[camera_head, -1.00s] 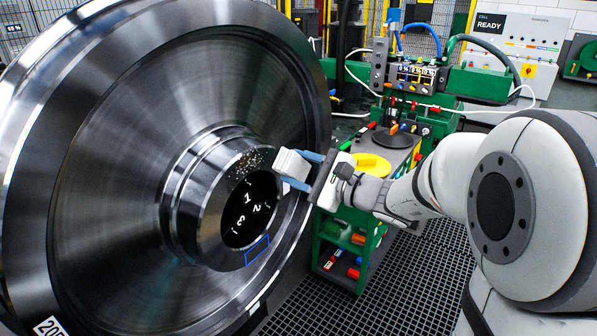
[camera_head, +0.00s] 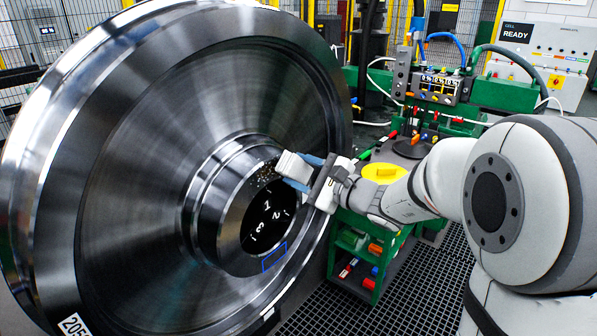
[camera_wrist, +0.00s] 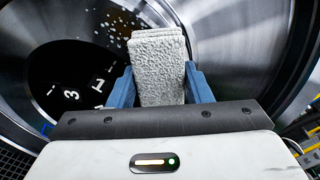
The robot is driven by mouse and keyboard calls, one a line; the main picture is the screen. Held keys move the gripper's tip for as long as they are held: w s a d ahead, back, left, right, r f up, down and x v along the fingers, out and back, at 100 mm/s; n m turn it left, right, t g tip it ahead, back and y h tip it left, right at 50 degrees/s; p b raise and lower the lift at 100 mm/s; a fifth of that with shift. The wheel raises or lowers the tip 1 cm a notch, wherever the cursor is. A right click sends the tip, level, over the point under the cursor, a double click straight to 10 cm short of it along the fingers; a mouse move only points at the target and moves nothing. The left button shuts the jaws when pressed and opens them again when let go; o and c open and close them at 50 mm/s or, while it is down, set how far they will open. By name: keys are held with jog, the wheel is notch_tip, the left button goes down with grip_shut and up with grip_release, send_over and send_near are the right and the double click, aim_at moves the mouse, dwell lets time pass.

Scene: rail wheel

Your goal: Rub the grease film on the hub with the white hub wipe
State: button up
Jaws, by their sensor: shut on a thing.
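The large steel rail wheel (camera_head: 130,130) fills the left of the head view. Its hub (camera_head: 215,215) sticks out toward my arm, with a dark bore marked with white numerals. A speckled tan patch, the grease film (camera_head: 268,172), lies on the upper part of the hub face; it also shows in the wrist view (camera_wrist: 122,24). My gripper (camera_head: 306,170) is shut on the white hub wipe (camera_head: 291,166), a pale textured block between blue fingers in the wrist view (camera_wrist: 158,70). The wipe overlaps the hub's upper right edge near the film. Whether it touches is unclear.
A blue outlined rectangle (camera_head: 275,257) is on the lower hub face. A green cart (camera_head: 352,240) with a yellow disc (camera_head: 383,172) and several tools stands behind my arm. A control panel (camera_head: 540,60) is at the back right. Grating floor (camera_head: 400,300) is clear in front.

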aim_at(294, 177)
jog(key=shift+b+x, duration=0.4)
jog(key=shift+x, duration=0.55)
jog(key=shift+s, duration=0.1)
jog(key=shift+s+a+f+b, duration=0.1)
jog(key=shift+s+a+b, duration=0.6)
jog(key=shift+s+b, duration=0.2)
jog(key=shift+s+a+b, duration=0.45)
jog(key=shift+s+a, duration=0.05)
jog(key=shift+s, duration=0.25)
jog(key=shift+s+a+b, duration=0.6)
jog(key=shift+s+b, duration=0.05)
jog(key=shift+b, duration=0.05)
jog(key=shift+s+a+b, duration=0.7)
jog(key=shift+s+a, duration=0.05)
jog(key=shift+s, duration=0.15)
jog(key=shift+b, duration=0.4)
jog(key=shift+w, duration=0.1)
